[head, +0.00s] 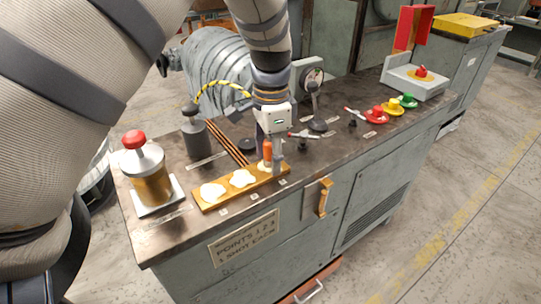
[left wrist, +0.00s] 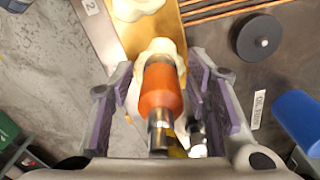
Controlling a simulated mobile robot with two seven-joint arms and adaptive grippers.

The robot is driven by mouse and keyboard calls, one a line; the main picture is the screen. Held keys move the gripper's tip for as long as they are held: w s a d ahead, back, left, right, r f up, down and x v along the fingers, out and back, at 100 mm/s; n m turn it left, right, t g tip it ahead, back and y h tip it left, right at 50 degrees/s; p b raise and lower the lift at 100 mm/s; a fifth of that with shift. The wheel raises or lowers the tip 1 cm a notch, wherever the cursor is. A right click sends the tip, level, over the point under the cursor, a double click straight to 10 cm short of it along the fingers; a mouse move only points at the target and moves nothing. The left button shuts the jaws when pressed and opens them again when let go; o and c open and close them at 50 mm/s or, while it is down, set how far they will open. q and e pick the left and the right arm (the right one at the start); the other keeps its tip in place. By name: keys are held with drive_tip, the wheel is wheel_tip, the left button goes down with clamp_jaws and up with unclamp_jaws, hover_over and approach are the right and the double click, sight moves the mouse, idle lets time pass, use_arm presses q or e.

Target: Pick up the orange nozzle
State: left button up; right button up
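The orange nozzle (head: 267,151) stands at the right end of a yellow strip (head: 207,204) on the workbench, over a cream-white blob. My left gripper (head: 270,165) points down around it. In the left wrist view the nozzle (left wrist: 160,92) with its metal end sits between the purple-padded fingers of the left gripper (left wrist: 160,100). A gap shows on each side of it, so the gripper is open and not closed on it. The nozzle's tip meets the pale blob (left wrist: 160,50). My right gripper is not in view.
A red-capped amber jar (head: 149,180) stands at the bench's left end, and a dark grey bottle (head: 195,133) stands behind the strip. A black lever (head: 317,112) is to the right. Red, yellow and green buttons (head: 393,108) line the right part near a grey box (head: 415,80).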

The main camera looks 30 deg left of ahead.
use_arm(q)
clamp_jaws()
drive_tip(key=shift+r, duration=0.2)
wheel_tip(320, 180, up, 2)
drive_tip(key=shift+w+r, duration=0.15)
drive_tip(key=shift+r, duration=0.05)
drive_tip(key=s+d+r+p, duration=0.2)
drive_tip(key=s+d+r, duration=0.8)
drive_tip(key=shift+r, duration=0.35)
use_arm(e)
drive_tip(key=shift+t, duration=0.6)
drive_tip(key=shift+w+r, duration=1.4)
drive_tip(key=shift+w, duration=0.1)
use_arm(q)
drive_tip(key=shift+s, duration=0.1)
